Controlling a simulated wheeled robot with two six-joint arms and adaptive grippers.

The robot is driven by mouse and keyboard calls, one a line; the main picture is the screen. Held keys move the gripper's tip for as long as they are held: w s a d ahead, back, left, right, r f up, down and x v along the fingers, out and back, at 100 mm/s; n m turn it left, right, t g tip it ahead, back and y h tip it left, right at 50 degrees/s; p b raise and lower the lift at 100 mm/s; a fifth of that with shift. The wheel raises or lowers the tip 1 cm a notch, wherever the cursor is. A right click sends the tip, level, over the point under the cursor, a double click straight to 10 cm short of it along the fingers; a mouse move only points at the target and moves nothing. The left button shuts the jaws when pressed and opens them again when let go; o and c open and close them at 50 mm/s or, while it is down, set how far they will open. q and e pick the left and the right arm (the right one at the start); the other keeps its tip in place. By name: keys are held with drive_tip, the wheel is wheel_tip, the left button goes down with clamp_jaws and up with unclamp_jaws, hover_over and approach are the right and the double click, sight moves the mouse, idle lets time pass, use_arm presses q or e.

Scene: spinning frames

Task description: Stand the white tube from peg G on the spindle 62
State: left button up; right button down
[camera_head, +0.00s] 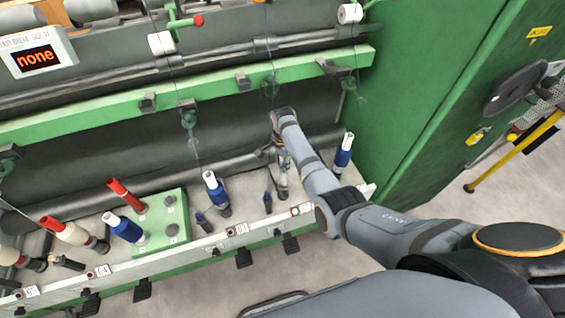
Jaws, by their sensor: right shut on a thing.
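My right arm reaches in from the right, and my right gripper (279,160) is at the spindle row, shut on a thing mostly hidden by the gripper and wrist. I take it for the white tube, but its colour is not clear. A pale grey upright piece (282,187) shows just below the gripper; I cannot tell whether it is spindle or tube. A bare dark spindle (267,202) stands just left of it. The plate numbers are too small to read surely. My left gripper is not in view.
Blue-wound bobbins stand left (216,193) and right (343,153) of the gripper. A green end cabinet (420,95) closes the right side.

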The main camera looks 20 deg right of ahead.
drive_tip(key=shift+f, duration=0.3)
drive_tip(key=c, duration=0.9)
unclamp_jaws()
drive_tip(key=shift+c, duration=0.2)
wheel_tip(320, 180, up, 12)
drive_tip(key=shift+s, duration=0.1)
